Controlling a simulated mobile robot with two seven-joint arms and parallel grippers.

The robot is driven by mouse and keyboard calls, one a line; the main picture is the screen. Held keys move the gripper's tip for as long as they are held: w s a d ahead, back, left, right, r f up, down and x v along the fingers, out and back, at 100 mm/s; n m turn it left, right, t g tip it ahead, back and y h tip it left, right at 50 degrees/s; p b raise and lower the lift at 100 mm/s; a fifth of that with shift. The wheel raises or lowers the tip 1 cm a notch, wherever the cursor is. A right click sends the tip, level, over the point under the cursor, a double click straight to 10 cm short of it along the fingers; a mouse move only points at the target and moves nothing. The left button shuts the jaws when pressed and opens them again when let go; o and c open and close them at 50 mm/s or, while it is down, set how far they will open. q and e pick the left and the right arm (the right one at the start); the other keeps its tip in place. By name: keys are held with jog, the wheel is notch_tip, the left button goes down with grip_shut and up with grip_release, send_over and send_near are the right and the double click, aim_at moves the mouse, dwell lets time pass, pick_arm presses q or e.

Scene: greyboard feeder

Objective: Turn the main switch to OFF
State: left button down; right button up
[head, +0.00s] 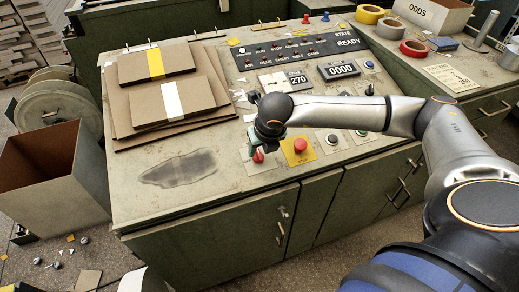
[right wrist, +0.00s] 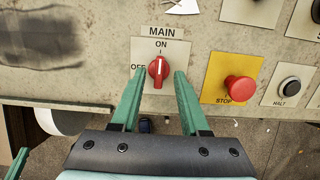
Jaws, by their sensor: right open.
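The main switch is a red rotary knob (right wrist: 158,71) on a pale plate, with MAIN and ON above it and OFF at its left. Its white mark points up towards ON. In the head view the knob (head: 258,157) shows at the panel's front, partly behind my right gripper. My right gripper (right wrist: 158,75) is open, with one green finger on each side of the knob; I cannot tell whether either touches it. The left finger covers part of the OFF label. A green piece at the wrist view's lower left corner may be part of my left gripper.
A red STOP button (right wrist: 240,89) on a yellow plate and a black HALT button (right wrist: 289,86) stand right of the switch. Greyboard stacks (head: 160,98) lie at the bench's left. Tape rolls (head: 390,28) lie at the back right. The READY display (head: 347,42) stands behind.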

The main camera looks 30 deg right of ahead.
jog(key=shift+x, duration=0.8)
jog(key=shift+c, duration=0.2)
grip_shut()
